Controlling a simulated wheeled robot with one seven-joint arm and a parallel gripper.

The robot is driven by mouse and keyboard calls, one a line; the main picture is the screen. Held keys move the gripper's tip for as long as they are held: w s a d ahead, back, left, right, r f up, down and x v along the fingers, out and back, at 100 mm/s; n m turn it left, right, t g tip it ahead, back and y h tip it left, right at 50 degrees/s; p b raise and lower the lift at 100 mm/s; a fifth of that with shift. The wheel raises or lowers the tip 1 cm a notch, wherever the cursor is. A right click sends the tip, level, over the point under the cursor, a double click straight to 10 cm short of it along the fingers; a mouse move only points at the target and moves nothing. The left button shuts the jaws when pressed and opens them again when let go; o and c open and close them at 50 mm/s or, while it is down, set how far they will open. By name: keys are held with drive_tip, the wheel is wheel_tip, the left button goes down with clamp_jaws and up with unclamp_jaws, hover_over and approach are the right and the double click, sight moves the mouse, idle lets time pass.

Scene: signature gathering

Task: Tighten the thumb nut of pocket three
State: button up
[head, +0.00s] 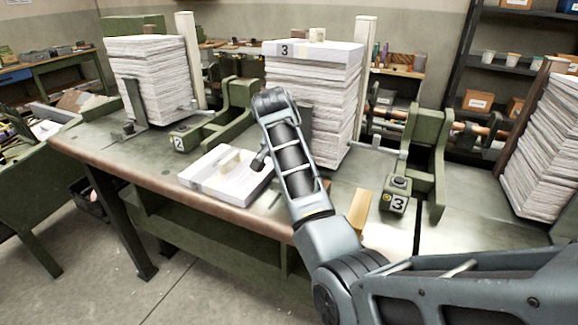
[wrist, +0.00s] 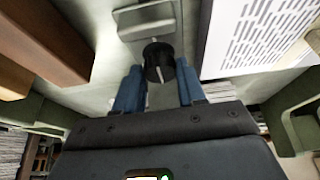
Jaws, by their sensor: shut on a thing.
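Pocket three holds a tall stack of printed sheets (head: 315,95) with a "3" label on top, between a pale post (head: 365,45) and a dark upright plate (head: 306,118). In the wrist view the dark round thumb nut (wrist: 158,62) sits beside a grey metal bracket (wrist: 150,22). My gripper (wrist: 160,88) has its two blue fingers closed on either side of the nut, near the tips. In the head view my arm covers the nut and the fingers.
A low pile of sheets (head: 226,175) with a small block on it lies left of my arm. A green lever unit (head: 428,150) with a "3" tag stands right. A wooden block (head: 359,210) lies near the front edge. Pocket two's stack (head: 150,80) is at left.

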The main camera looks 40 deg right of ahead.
drive_tip(key=o, duration=1.1)
drive_tip(key=shift+c, duration=0.2)
drive_tip(key=shift+r, duration=0.1)
drive_tip(key=b+v, duration=0.1)
drive_tip(key=v, duration=0.6)
drive_tip(key=shift+r, duration=0.3)
drive_tip(key=shift+s+a, duration=0.1)
